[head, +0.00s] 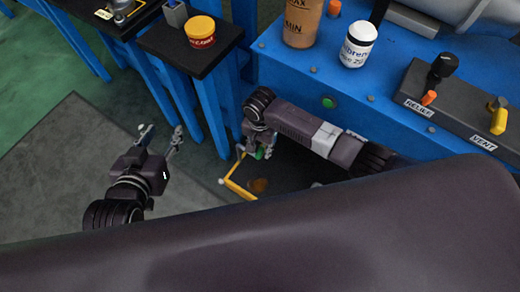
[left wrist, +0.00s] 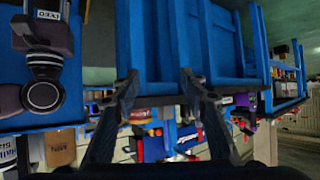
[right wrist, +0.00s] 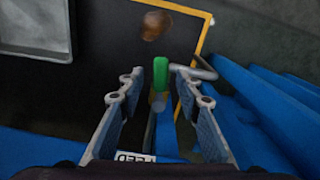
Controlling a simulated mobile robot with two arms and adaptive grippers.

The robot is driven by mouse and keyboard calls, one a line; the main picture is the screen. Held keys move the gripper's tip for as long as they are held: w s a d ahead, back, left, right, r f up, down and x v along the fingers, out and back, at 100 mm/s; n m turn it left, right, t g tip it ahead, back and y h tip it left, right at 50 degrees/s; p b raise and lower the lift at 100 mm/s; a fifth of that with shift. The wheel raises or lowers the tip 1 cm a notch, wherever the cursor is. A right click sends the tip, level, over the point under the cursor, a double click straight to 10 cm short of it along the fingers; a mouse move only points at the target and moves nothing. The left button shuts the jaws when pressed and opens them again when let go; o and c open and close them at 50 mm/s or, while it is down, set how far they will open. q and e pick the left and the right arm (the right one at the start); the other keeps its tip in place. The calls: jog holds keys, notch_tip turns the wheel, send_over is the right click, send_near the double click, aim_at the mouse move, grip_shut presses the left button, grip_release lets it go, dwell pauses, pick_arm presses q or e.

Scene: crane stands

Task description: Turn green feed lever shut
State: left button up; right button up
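The green feed lever (right wrist: 161,74) shows in the right wrist view, on a stem rising above a label (right wrist: 135,157) that reads FEED upside down. My right gripper (right wrist: 155,77) is open, with one finger on each side of the lever and visible gaps between. In the head view only a bit of the green lever (head: 261,153) shows beneath my right gripper (head: 256,147), whose arm hides the rest. My left gripper (head: 161,133) is open and empty over the floor at the left. It is also open in the left wrist view (left wrist: 160,85).
A blue bench holds a relief lever (head: 429,98), a vent lever (head: 498,115), a white bottle (head: 357,45) and a brown container (head: 302,22). A black-topped stand (head: 165,42) carries a yellow-lidded tub (head: 200,32). A grey bent rod (right wrist: 197,70) runs close beside the right fingers.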

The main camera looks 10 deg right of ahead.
jog(key=shift+f, duration=0.25)
grip_shut()
dwell(0.4)
